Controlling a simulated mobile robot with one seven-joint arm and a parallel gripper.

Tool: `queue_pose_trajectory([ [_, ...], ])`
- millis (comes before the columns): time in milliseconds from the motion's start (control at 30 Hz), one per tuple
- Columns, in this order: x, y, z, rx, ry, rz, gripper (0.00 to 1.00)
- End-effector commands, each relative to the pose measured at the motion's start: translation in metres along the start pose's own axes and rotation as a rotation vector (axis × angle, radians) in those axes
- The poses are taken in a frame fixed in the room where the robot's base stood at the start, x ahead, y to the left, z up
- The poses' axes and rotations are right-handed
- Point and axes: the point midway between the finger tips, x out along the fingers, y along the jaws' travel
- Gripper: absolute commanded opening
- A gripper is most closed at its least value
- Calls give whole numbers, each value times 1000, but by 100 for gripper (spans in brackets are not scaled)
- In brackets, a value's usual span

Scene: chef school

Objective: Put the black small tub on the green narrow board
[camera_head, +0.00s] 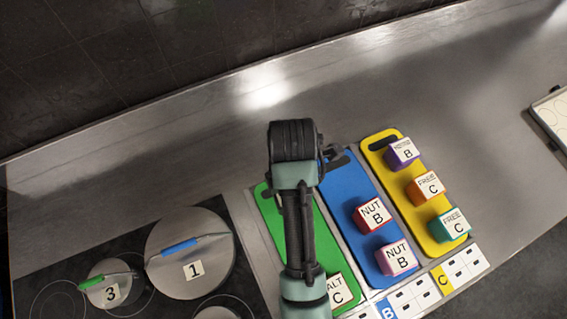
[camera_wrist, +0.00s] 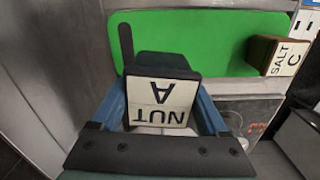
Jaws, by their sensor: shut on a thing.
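A black small tub (camera_wrist: 161,66) with a white label reading NUT A is held between the fingers of my gripper (camera_wrist: 165,110) in the wrist view. My gripper is shut on it. The green narrow board (camera_wrist: 215,38) lies just beyond and below the tub in the wrist view; I cannot tell whether the tub touches it. In the head view my arm covers the middle of the green board (camera_head: 268,213), and the tub is hidden. A brown tub labelled SALT C (camera_wrist: 283,56) stands at the right end of the board; it also shows in the head view (camera_head: 342,291).
Right of the green board are a blue board (camera_head: 345,185) with two NUT tubs and a yellow board (camera_head: 377,150) with several tubs. At left, lidded pots (camera_head: 190,252) stand on a dark hob. The metal counter behind the boards is clear.

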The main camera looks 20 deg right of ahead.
Motion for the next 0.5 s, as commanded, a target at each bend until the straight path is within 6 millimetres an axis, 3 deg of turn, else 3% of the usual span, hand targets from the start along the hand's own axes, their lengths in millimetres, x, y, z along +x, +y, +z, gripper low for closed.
queue_pose_trajectory([
  [167,-1,-3,6,-101,1,-2,8],
  [500,51,-3,7,-114,1,-2,8],
])
